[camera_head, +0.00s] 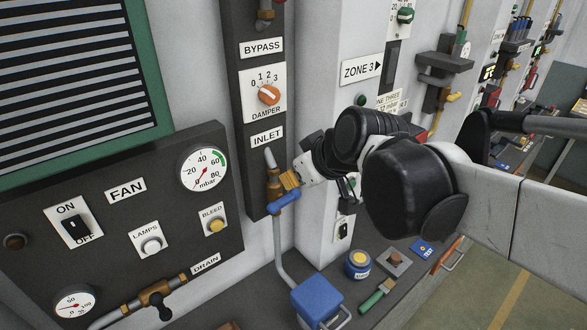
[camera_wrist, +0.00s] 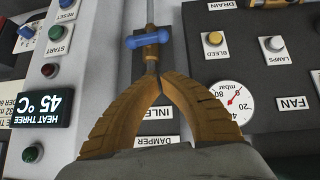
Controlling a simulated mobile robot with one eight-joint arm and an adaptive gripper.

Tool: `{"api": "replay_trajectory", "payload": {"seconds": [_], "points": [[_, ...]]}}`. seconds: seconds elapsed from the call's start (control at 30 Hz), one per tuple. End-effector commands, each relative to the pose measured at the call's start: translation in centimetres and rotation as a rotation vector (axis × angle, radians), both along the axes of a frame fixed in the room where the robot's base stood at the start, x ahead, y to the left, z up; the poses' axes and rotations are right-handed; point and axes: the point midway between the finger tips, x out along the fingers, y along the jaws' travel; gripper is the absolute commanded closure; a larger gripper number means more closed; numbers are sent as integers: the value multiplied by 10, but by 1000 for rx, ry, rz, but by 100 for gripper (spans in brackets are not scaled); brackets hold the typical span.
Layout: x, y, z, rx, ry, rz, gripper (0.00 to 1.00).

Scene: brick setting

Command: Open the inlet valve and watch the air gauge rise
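The inlet valve has a brass body on a vertical grey pipe below the INLET label (camera_head: 267,138). Its blue handle (camera_head: 285,201) lies crosswise to the pipe; it also shows in the wrist view (camera_wrist: 149,41). My gripper (camera_head: 289,181) is right beside the valve, just above the handle in the head view. In the wrist view its tan fingers (camera_wrist: 160,78) meet at the tips, with no object seen between them and the handle beyond. The air gauge (camera_head: 203,169), marked mbar, has its red needle near the low end; it also shows in the wrist view (camera_wrist: 232,103).
A damper knob (camera_head: 268,94) sits above the inlet valve. The FAN panel holds an on/off switch (camera_head: 76,227), lamps button (camera_head: 151,245), bleed button (camera_head: 215,225) and drain valve (camera_head: 155,299). A blue box (camera_head: 317,302) and a green-handled tool (camera_head: 374,298) are below.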

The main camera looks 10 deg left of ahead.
Motion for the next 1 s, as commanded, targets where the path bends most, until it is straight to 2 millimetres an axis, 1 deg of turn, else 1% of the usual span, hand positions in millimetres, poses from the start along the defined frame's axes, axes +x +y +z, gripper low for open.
{"api": "replay_trajectory", "payload": {"seconds": [0.17,0.27,0.37,0.73,0.8,0.9,1.0], "points": [[1,1,-2,1,0,-1,100],[6,5,-8,1,0,-1,100],[14,13,-19,0,-1,-1,100],[53,51,-74,0,-1,-1,100],[53,48,-86,0,0,-3,100],[54,47,-99,0,0,-1,100],[54,47,-106,0,0,-1,100]]}}
